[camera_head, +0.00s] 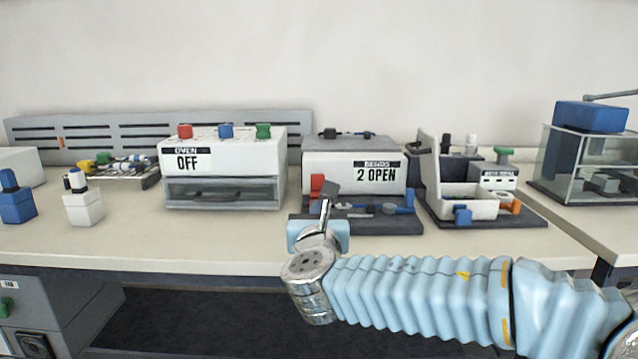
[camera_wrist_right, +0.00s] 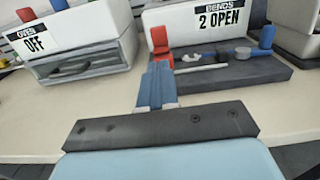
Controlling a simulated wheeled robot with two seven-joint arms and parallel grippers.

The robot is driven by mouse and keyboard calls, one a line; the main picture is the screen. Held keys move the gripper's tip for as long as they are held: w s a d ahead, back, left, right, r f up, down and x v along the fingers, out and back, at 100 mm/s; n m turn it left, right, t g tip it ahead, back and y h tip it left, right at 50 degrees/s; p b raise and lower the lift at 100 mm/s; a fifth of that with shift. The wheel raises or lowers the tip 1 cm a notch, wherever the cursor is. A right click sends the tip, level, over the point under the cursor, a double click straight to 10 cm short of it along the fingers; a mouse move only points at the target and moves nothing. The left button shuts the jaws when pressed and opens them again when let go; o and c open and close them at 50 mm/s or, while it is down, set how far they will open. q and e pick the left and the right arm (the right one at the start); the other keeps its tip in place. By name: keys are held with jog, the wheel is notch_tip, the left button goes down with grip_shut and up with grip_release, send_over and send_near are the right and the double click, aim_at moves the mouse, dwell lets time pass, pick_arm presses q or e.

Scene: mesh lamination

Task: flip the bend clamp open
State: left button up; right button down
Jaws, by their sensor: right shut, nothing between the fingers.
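The bend station has a white block (camera_head: 345,170) labelled "BENDS 2 OPEN" and a dark base (camera_head: 380,228). An upright red piece (camera_head: 317,183) stands at the base's left end; it also shows in the wrist view (camera_wrist_right: 159,40). A blue piece (camera_head: 409,199) stands at the right end, also in the wrist view (camera_wrist_right: 267,37). Which one is the clamp handle I cannot tell. My right gripper (camera_head: 327,203) is shut and empty, its fingers (camera_wrist_right: 158,75) pointing at the red piece's foot; contact is unclear. My left gripper is not in view.
The oven (camera_head: 222,165), labelled "OFF", stands left of the bend station. A white-walled fixture on a dark base (camera_head: 490,217) stands close on its right. A glass case (camera_head: 585,165) is farther right. The bench front between oven and bend station is clear.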

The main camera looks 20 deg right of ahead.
aim_at(319, 180)
jog(key=p+x, duration=0.3)
jog(key=x, duration=1.1)
jog(key=shift+f, duration=0.1)
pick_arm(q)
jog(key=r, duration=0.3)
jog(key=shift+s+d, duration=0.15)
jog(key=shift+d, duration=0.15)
pick_arm(e)
jog(key=shift+w, duration=0.1)
